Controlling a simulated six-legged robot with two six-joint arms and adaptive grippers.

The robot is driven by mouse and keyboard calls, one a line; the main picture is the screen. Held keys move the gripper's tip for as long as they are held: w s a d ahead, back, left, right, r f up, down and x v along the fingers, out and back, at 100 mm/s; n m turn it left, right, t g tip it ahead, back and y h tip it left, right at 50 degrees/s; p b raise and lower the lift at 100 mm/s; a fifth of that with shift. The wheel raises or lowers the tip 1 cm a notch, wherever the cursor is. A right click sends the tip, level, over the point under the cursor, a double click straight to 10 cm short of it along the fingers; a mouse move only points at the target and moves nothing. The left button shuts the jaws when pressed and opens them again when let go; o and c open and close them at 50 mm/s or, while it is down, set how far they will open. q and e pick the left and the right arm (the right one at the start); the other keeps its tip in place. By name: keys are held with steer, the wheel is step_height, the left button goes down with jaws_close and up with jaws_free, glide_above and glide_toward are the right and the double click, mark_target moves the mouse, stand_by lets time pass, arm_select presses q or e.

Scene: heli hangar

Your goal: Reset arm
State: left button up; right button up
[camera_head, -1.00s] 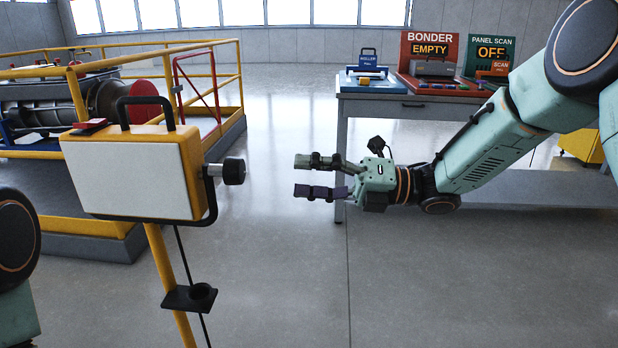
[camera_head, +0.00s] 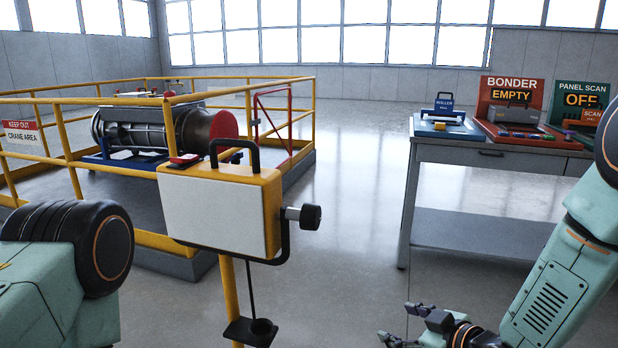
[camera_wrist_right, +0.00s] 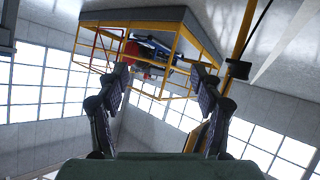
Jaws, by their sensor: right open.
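My right arm comes in from the right in the head view. Its gripper (camera_head: 398,322) is low, near the bottom edge, right of the yellow post, and points left. It is open and holds nothing. In the right wrist view its two fingers (camera_wrist_right: 160,98) stand apart with only the distant railing and windows between them. My left arm shows only as a link at the lower left of the head view; its gripper is outside the picture.
A yellow-framed white panel (camera_head: 215,212) with a black knob stands on a yellow post, left of my right gripper. Yellow railings (camera_head: 290,80) surround an engine-like machine (camera_head: 150,125). A workbench (camera_head: 480,155) with BONDER and PANEL SCAN stations stands at right. The floor between is clear.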

steer(key=s+d+f+m+g+h+p, duration=0.1)
steer(key=s+f+m+g+h, duration=0.1)
steer(key=s+f+m, duration=0.4)
steer(key=s+d+f+m+g+h+p, duration=0.1)
steer(key=s+d+f+g+h, duration=0.2)
steer(key=s, duration=0.6)
steer(key=s+f+m+g+p, duration=0.1)
steer(key=s+f+g, duration=0.1)
steer(key=s, duration=0.8)
steer(key=s+f+m+g+h+p, duration=0.1)
steer(key=s+g+p, duration=0.1)
steer(key=s, duration=0.9)
steer(key=shift+d+f+g, duration=0.35)
steer(key=shift+g, duration=0.55)
